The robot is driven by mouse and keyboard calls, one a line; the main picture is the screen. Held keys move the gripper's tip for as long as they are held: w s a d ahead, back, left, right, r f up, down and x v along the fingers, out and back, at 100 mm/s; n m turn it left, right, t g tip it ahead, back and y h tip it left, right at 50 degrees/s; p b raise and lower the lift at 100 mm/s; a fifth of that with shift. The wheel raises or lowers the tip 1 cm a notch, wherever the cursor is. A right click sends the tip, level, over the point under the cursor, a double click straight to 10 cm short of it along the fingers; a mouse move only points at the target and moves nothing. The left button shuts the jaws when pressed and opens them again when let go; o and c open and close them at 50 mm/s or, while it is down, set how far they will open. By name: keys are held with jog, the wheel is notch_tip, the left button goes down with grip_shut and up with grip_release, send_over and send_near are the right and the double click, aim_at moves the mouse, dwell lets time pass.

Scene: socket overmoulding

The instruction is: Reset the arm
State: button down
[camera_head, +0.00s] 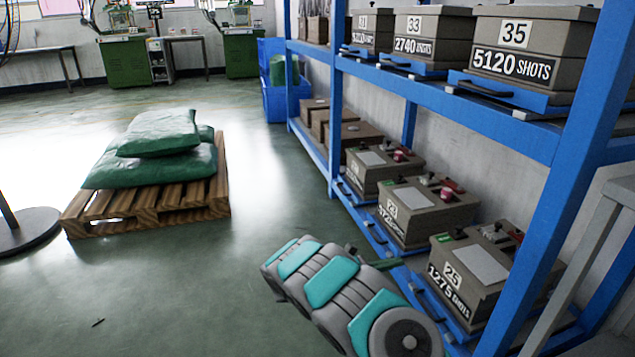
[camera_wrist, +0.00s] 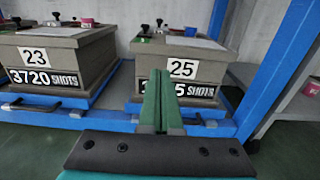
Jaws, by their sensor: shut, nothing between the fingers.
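My gripper (camera_wrist: 161,102) shows in the wrist view as two green fingers pressed together, with nothing between them. It points at the grey box numbered 25 (camera_wrist: 215,66), and its fingers cover part of that box's shots label. I cannot tell the exact gap to the box.
A blue rack (camera_head: 547,144) on the right holds several numbered grey boxes on two levels. Box 23 (camera_wrist: 45,65) stands left of box 25. A wooden pallet (camera_head: 140,212) with green sacks (camera_head: 165,135) is on the floor at left. Open floor lies between pallet and rack.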

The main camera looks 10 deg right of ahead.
jog(key=s+d+r+m+g+y+p, duration=0.3)
jog(key=s+r+m+g+y+p, duration=0.3)
jog(key=s+r+m, duration=1.05)
jog(key=s+a+r+t+y+p, duration=0.1)
jog(key=s+a+r+y, duration=0.2)
jog(key=s+a, duration=0.5)
jog(key=s+a+r+m+y+p, duration=0.1)
jog(key=s+a+r+y+p, duration=0.1)
jog(key=s+a+y, duration=0.3)
jog(key=s+a+r+m+t+y+p, duration=0.1)
jog(key=s+a+r+y+p, duration=0.1)
jog(key=s+a, duration=1)
jog(key=s+r+y, duration=0.1)
jog(key=s+y, duration=0.1)
jog(key=s, duration=0.1)
jog(key=shift+s+r+t, duration=0.25)
jog(key=shift+r+t, duration=0.05)
jog(key=shift+m, duration=0.25)
